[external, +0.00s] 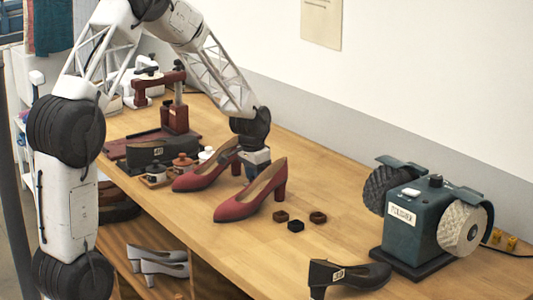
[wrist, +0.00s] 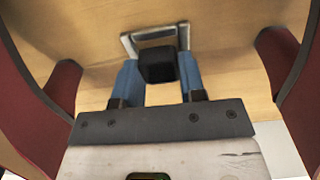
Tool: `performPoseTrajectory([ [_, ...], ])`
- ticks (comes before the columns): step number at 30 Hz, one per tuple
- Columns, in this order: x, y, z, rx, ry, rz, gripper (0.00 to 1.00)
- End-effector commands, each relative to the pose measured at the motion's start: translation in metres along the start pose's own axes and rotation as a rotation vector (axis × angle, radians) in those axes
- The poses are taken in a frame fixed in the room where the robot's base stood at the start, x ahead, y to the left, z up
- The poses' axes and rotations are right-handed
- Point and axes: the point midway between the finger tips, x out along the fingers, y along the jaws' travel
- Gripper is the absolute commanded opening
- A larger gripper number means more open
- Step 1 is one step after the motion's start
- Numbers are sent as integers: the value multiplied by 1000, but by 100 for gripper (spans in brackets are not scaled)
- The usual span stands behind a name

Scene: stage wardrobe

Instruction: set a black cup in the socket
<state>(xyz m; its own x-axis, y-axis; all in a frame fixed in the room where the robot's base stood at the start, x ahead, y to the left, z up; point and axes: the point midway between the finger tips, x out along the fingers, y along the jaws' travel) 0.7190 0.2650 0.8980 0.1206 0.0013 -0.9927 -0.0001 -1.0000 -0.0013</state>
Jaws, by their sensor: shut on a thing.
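My gripper (wrist: 158,82) points down with its blue fingers shut on a black cup (wrist: 158,68). The socket (wrist: 128,43), a grey square frame with a dark inside, lies on the bench just beyond the cup in the wrist view. The cup overlaps its near edge in the picture; I cannot tell if they touch. In the external view my gripper (external: 250,173) is between two red shoes, and the front shoe hides the fingertips, held cup and socket. Another black cup (external: 296,226) lies on the bench, between two brown cups (external: 281,216) (external: 318,217).
The front red shoe (external: 247,203) and rear red shoe (external: 205,174) stand close on either side of my gripper. A green polisher (external: 410,220) and a black shoe (external: 345,277) are at the right. Small pots (external: 183,163) stand left.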

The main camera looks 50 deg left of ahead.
Motion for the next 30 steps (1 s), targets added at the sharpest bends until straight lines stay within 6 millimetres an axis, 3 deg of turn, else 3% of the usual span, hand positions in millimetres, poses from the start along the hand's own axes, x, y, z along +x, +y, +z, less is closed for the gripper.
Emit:
performPoseTrajectory([
  [21,6,0,1,0,0,0,16],
  [22,6,0,1,0,0,0,39],
  [27,6,0,1,0,0,0,65],
  [30,6,0,1,0,0,0,67],
])
